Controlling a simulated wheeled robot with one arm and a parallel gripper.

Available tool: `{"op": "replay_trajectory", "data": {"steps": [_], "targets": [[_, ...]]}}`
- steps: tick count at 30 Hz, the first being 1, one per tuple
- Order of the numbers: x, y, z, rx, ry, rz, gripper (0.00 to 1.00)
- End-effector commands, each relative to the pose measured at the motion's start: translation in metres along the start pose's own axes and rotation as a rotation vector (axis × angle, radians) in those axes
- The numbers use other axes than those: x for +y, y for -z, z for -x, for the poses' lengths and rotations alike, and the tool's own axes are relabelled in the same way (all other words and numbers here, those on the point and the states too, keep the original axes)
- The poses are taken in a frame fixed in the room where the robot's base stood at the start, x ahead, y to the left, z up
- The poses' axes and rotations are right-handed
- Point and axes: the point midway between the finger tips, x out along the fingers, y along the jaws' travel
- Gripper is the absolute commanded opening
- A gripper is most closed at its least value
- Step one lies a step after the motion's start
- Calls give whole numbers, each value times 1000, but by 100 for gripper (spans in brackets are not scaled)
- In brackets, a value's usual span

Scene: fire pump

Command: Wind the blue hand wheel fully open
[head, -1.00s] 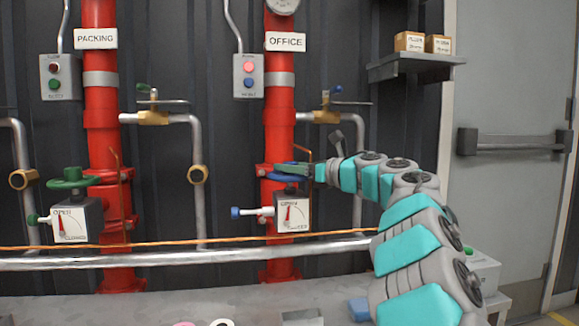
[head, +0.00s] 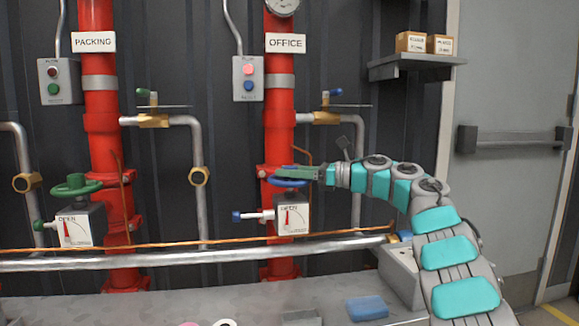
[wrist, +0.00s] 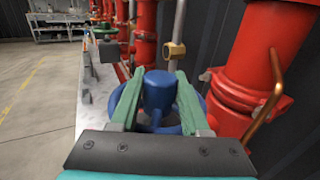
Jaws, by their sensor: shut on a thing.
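The blue hand wheel (head: 288,183) sits on top of a grey valve box with a dial (head: 291,217), in front of the red OFFICE pipe (head: 279,130). The dial is marked OPEN and its red needle points nearly straight up. My gripper (head: 281,172) reaches in from the right at wheel height. In the wrist view its two green fingers lie on either side of the wheel's blue hub (wrist: 158,92), shut on the wheel. The wheel's rim shows behind and below the fingers and is partly hidden by them.
A green hand wheel (head: 75,185) stands on the PACKING pipe (head: 100,130) at left. A blue-tipped white rod (head: 252,215) sticks out left of the dial. A long grey pipe (head: 200,260) runs across below. A blue block (head: 367,308) lies on the ledge.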

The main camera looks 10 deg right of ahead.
Motion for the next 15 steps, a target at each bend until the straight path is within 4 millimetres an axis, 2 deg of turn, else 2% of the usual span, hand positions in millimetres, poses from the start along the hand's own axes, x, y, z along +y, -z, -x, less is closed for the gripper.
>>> {"op": "replay_trajectory", "data": {"steps": [15], "targets": [[-1, -1, 0, -5, -104, -2, 0]]}}
